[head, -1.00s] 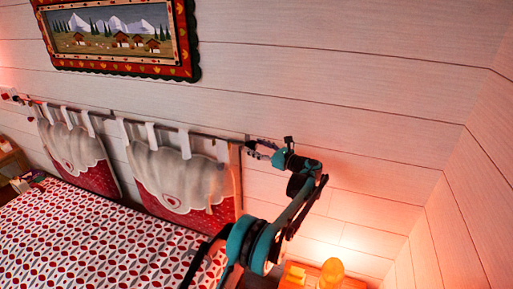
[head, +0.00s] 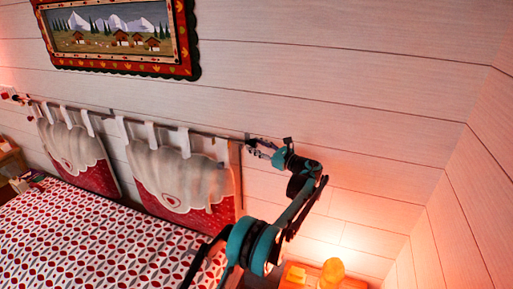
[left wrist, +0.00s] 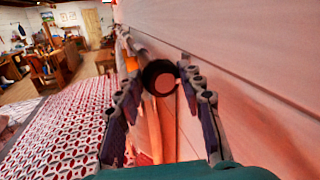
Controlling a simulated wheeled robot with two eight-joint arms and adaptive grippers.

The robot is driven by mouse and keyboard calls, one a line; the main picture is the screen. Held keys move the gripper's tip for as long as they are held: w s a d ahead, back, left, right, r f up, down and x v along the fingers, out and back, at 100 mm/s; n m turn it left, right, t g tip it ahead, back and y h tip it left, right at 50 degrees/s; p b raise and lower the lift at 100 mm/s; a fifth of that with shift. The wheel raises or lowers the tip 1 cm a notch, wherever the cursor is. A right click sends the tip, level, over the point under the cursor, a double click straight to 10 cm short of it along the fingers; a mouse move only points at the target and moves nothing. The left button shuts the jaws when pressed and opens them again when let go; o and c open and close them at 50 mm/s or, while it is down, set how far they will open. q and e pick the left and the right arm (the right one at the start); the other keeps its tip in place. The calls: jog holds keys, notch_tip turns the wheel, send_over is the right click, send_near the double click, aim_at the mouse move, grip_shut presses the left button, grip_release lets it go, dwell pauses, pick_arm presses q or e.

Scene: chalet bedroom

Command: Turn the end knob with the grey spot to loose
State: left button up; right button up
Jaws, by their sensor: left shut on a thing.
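The end knob (left wrist: 153,70) is a dark round cap in the left wrist view, facing my camera. A paler round spot (left wrist: 163,85) shows on its face, tinted reddish by the light. It sits at the right end of the rod (head: 205,133) above the headboard. My left gripper (head: 253,145) is at that rod end, beside the wall. My right gripper is not in view.
White hanging cushions (head: 180,178) hang from the rod over the bed (head: 100,240). The plank wall (head: 370,120) runs close behind the gripper. A bedside table with an orange-lit lamp (head: 332,271) stands below right. A framed picture (head: 118,38) hangs above.

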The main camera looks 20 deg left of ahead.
pick_arm(q)
jog(key=o, duration=1.2)
jog(key=shift+c, duration=0.2)
jog(key=v, duration=1.2)
jog(key=shift+f, duration=0.15)
jog(key=shift+a, duration=0.1)
